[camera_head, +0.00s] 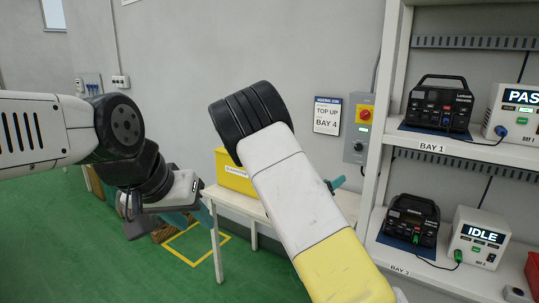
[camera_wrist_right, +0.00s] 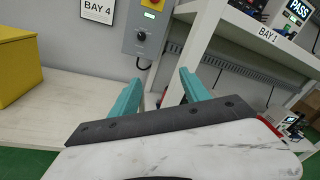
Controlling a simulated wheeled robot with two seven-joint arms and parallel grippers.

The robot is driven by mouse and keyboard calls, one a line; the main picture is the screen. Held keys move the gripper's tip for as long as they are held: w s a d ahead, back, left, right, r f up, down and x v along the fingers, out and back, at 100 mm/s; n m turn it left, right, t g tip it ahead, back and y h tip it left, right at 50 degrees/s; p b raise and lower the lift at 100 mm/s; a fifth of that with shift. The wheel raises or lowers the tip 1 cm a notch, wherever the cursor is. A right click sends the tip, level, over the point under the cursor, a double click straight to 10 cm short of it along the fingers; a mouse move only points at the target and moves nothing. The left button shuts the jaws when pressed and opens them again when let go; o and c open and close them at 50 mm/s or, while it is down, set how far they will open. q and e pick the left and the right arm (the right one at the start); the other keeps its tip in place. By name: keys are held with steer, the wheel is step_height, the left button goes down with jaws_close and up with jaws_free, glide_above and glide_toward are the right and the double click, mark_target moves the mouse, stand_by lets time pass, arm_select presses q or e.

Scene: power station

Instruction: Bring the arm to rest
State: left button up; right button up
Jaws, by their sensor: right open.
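My right arm (camera_head: 285,180), white with a yellow section and a black joint, reaches up across the middle of the head view. My right gripper (camera_wrist_right: 160,92) shows two teal fingers spread apart with nothing between them in the right wrist view. In the head view only a teal fingertip shows beside the arm, in front of the wall below the notice. My left arm (camera_head: 40,130) comes in from the left and bends down at a black joint. My left gripper (camera_head: 200,212) hangs low left of the table; its teal fingers are partly hidden.
A white table (camera_head: 228,200) carries a yellow box (camera_head: 232,172). A grey control box (camera_head: 357,128) and a BAY 4 notice (camera_head: 327,115) are on the wall. White shelving (camera_head: 460,150) at right holds black power stations and white testers. Green floor is open at lower left.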

steer(key=s+d+m+g+y, duration=0.2)
steer(key=s+d+m+g, duration=0.25)
steer(key=s+m, duration=0.5)
steer(key=s+d+m+g+y, duration=0.2)
steer(key=s+d+m+g, duration=0.3)
steer(key=s+m, duration=0.45)
steer(key=s+a+r+m+t+y, duration=0.1)
steer(key=s+a+r+m+y, duration=0.4)
steer(key=s+a+m, duration=0.2)
steer(key=s+a+r+m+t+y, duration=0.1)
steer(key=s+a+r+m+y, duration=0.4)
steer(key=s+a+m, duration=0.2)
steer(key=shift+s+a+r+t, duration=0.35)
steer(key=shift+s+a, duration=0.45)
steer(key=shift+s, duration=0.4)
